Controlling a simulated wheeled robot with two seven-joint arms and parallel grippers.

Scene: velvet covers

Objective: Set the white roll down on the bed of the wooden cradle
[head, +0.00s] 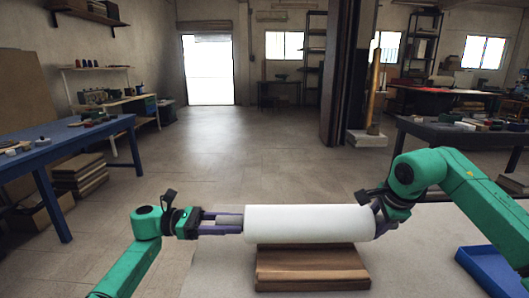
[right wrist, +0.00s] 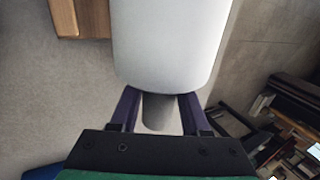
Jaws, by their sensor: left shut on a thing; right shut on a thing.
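The white roll (head: 309,224) lies level, left to right, in the head view, with my grippers at its two ends. My left gripper (head: 238,222) is shut on its left end. My right gripper (head: 377,213) is shut on its right end; in the right wrist view the fingers (right wrist: 159,110) close around a grey end knob (right wrist: 158,118) of the roll (right wrist: 172,45). The brown wooden cradle (head: 312,270) stands below the roll, its back part hidden by it. The cradle's end also shows in the right wrist view (right wrist: 82,18). Whether the roll touches the cradle I cannot tell.
The cradle stands on a pale table (head: 220,275). A blue tray (head: 492,270) lies at the table's right, near my right arm. The table surface left of the cradle is clear. Blue and dark workbenches stand farther off.

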